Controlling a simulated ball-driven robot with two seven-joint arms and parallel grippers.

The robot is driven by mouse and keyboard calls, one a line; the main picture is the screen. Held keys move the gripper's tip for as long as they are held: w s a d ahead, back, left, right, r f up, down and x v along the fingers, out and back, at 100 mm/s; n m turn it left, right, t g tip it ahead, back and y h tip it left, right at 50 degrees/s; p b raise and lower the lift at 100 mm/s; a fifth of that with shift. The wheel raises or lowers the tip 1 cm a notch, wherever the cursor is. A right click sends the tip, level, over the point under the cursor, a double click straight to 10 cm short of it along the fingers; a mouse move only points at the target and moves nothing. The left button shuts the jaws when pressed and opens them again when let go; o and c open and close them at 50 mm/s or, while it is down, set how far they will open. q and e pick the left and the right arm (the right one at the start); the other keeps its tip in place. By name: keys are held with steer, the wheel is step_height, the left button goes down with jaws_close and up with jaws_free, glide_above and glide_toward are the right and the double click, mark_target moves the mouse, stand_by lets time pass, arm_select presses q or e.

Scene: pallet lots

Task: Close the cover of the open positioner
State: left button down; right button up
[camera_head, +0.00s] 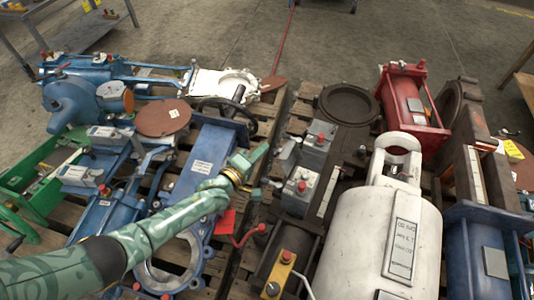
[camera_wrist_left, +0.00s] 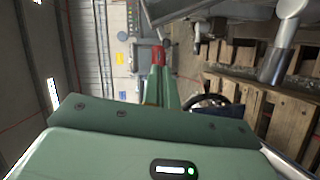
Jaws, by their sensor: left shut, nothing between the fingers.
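My left gripper (camera_head: 254,158) is at the end of the green patterned arm, above the gap between the two pallet lots. Its fingers are together with nothing between them; they also show in the left wrist view (camera_wrist_left: 160,70). Just right of it stand two grey positioner boxes with red knobs, a far one (camera_head: 318,139) and a near one (camera_head: 300,187). A pale grey flap-like part (camera_head: 285,150) stands beside the far box, apart from my fingertips; I cannot tell for sure whether it is an open cover. My right gripper is not in view.
A large white cylinder (camera_head: 350,250) lies at the front right. A red actuator (camera_head: 405,100) stands behind it. Blue valves (camera_head: 85,95) and a black handwheel (camera_head: 235,110) crowd the left pallet. Bare floor (camera_head: 240,35) lies beyond.

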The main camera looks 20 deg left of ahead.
arm_select(q)
steer(key=shift+s+d, duration=0.1)
steer(key=shift+d, duration=0.65)
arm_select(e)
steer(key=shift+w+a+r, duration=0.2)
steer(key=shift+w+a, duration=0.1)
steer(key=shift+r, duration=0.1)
